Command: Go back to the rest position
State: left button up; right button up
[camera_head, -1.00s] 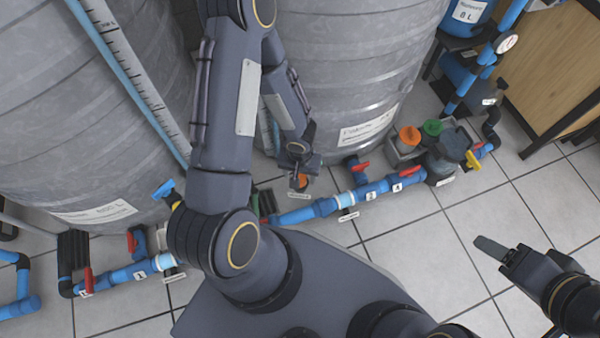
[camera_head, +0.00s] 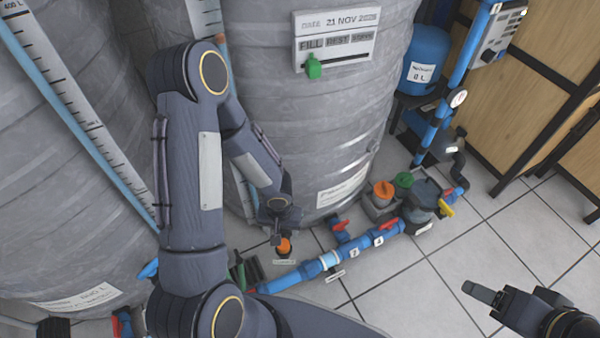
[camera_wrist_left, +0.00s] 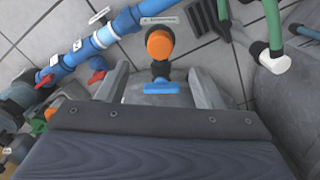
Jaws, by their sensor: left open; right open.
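My left gripper (camera_head: 279,228) is at the end of the arm that bends down in front of the large grey tank (camera_head: 280,110). It is open and empty, just above an orange-capped fitting (camera_head: 285,246) by the blue pipe. In the left wrist view the two fingers of my left gripper (camera_wrist_left: 163,88) are apart, with the orange cap (camera_wrist_left: 159,44) and a blue handle (camera_wrist_left: 175,88) showing between and beyond them. I cannot tell whether they touch the handle. My right gripper (camera_head: 482,296) is over bare floor at the lower right, open, with its jaw gap hard to see.
A blue pipe (camera_head: 310,268) with red-handled valves (camera_head: 386,226) runs along the tank's foot. Pots with orange (camera_head: 384,188) and green caps stand at its right end. A second tank (camera_head: 50,200) is at the left, wooden cabinets (camera_head: 545,60) at the right. Tiled floor (camera_head: 420,290) is free.

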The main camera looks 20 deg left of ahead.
pick_arm(q)
jog(key=s+a+r+t, duration=0.1)
jog(key=a+r, duration=0.1)
jog(key=r, duration=0.6)
jog(key=a+r+t, duration=0.1)
jog(key=a+r, duration=0.2)
jog(key=r, duration=0.6)
jog(key=s+d+r+m+t+h, duration=0.1)
jog(key=s+d+r+t+h, duration=0.4)
jog(key=s+r, duration=0.7)
notch_tip(320, 180, up, 33)
jog(key=w+d+g+y+p, duration=0.1)
jog(key=p, duration=3.1)
jog(key=shift+m, duration=0.3)
jog(key=shift+w, duration=0.1)
